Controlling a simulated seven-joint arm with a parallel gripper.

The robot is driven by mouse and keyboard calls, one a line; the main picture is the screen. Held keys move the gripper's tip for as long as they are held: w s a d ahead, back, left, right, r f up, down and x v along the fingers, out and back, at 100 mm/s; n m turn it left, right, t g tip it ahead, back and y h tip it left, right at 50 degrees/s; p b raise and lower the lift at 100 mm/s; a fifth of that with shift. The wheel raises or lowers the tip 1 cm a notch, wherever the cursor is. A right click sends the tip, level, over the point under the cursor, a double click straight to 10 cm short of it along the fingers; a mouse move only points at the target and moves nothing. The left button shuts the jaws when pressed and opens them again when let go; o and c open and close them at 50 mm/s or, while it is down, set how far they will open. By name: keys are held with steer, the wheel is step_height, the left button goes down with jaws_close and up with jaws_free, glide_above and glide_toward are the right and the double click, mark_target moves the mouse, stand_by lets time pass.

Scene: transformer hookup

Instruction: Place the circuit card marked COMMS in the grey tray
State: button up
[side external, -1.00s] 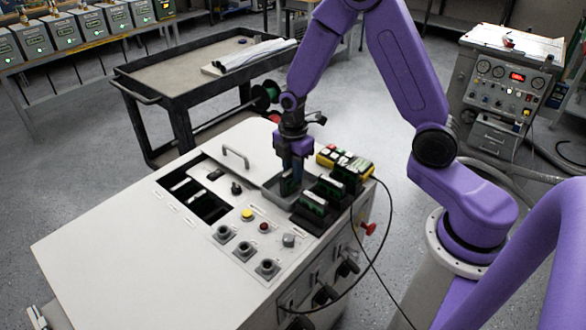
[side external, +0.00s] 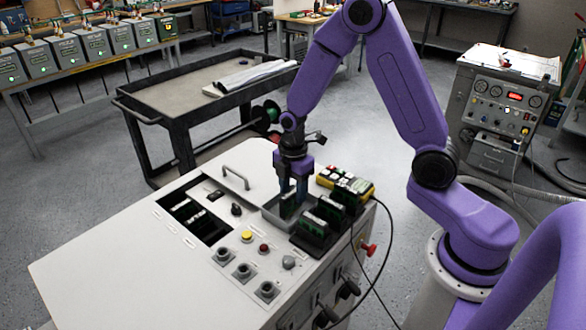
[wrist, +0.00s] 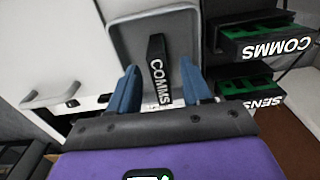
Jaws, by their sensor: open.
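A dark circuit card marked COMMS (wrist: 158,70) stands on edge inside the grey tray (wrist: 114,22), its white lettering facing my wrist camera. In the side view the card (side external: 288,203) and the tray (side external: 268,216) are on the cabinet top, left of the card rack. My gripper (side external: 293,190) is above the tray, pointing down. In the wrist view its blue fingers (wrist: 160,78) are open, one on each side of the card with visible gaps. A second card marked COMMS (wrist: 285,46) sits in the black rack.
The black rack (side external: 312,240) also holds a card marked SENS (wrist: 262,103), close right of my fingers. A slotted opening (side external: 212,232), knobs and a handle (side external: 236,176) are to the left.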

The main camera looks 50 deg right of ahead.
mark_target(293, 191)
step_height(293, 191, up, 12)
steer(key=shift+f, duration=0.25)
steer(key=s+a+r+m, duration=0.1)
steer(key=s+a+m, duration=0.1)
steer(key=s, duration=1.1)
steer(key=s+a+r+m, duration=0.1)
steer(key=s+a+m, duration=0.1)
steer(key=s, duration=1.1)
steer(key=shift+a+r+m, duration=0.25)
steer(key=shift+r+m, duration=0.1)
steer(key=shift+m, duration=0.25)
stand_by(4.0)
